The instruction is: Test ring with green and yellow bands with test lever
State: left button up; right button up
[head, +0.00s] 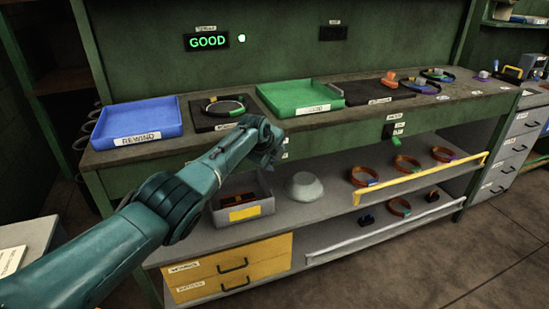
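A dark ring (243,108) with small coloured bands lies on a black pad on the bench, between the blue and green trays. My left gripper (268,158) is at the bench's front edge, just below and right of the ring's pad. Its fingers are hard to make out. The test lever is not clearly visible; a small label shows beside my gripper, which may hide it. My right gripper is not in view.
A blue tray (137,135) labelled REWIND stands left and a green tray (301,109) right of the pad. Further right are a dark mat (365,92) and more rings. The shelf below holds a grey bin (243,210), a bowl (305,186) and several orange-brown rings.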

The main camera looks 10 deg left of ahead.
pick_arm(q)
jog(key=shift+r, duration=0.1)
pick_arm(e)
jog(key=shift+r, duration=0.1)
pick_arm(q)
jog(key=shift+p+v, duration=0.95)
jog(key=shift+p, duration=0.15)
jog(key=p+v, duration=0.1)
jog(key=v, duration=1)
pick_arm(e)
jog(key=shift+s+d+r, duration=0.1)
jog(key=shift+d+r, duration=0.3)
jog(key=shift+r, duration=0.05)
pick_arm(q)
jog(key=shift+s, duration=0.15)
